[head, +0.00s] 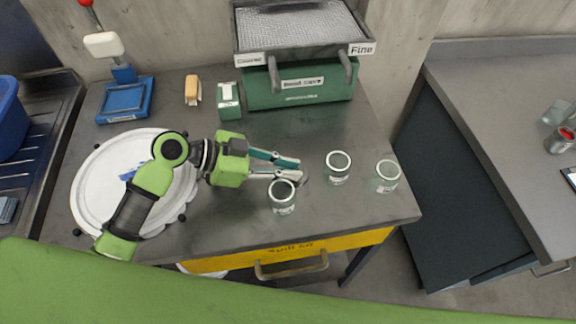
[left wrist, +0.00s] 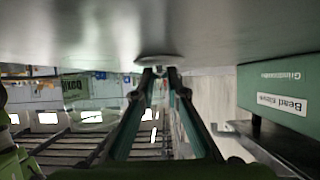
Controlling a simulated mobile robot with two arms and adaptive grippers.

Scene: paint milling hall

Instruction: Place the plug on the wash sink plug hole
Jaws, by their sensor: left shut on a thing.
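My left gripper (head: 299,170) reaches right, low over the grey bench in the head view. Its fingers are shut on a small, flat, round grey piece, which looks like the plug (left wrist: 160,58); it shows at the fingertips in the left wrist view, close to the bench surface. In the head view only a small dark bit shows at the tips. I cannot tell whether the piece touches the bench. I cannot make out a sink plug hole in either view. My right gripper is not in view.
Glass jars stand close around the left gripper: one (head: 283,198) just below it, others (head: 338,168) and (head: 387,176) to the right. A green bead mill box (head: 300,88) stands behind. A blue tub (head: 8,118) is far left.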

